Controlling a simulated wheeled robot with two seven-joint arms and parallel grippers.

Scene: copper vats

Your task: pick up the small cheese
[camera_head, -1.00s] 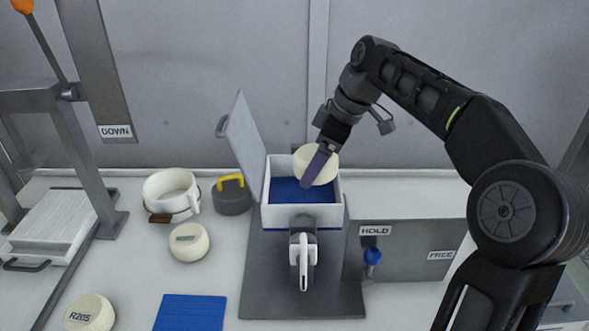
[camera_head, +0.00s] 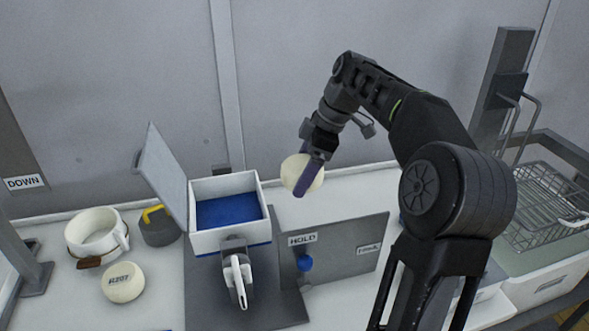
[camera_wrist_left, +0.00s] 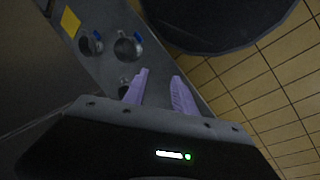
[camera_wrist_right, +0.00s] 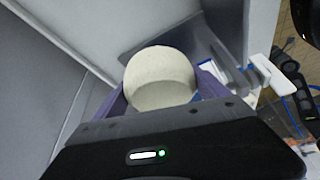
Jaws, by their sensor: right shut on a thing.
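The small cheese (camera_head: 290,172) is a pale round piece in my right gripper (camera_head: 308,178), held in the air to the right of the open white box. In the right wrist view the cheese (camera_wrist_right: 160,80) sits between the purple fingers, which are shut on it. The white box (camera_head: 228,232) has its lid (camera_head: 163,172) raised and a bare blue floor (camera_head: 228,209). My left gripper (camera_wrist_left: 160,90) shows only in its own wrist view, with its purple fingers apart and nothing between them.
A cheese with a label (camera_head: 123,283), a white pot (camera_head: 92,234) and a grey weight with a yellow handle (camera_head: 158,224) stand left of the box. A grey panel marked HOLD (camera_head: 345,255) is right of it. A wire basket (camera_head: 548,205) is at far right.

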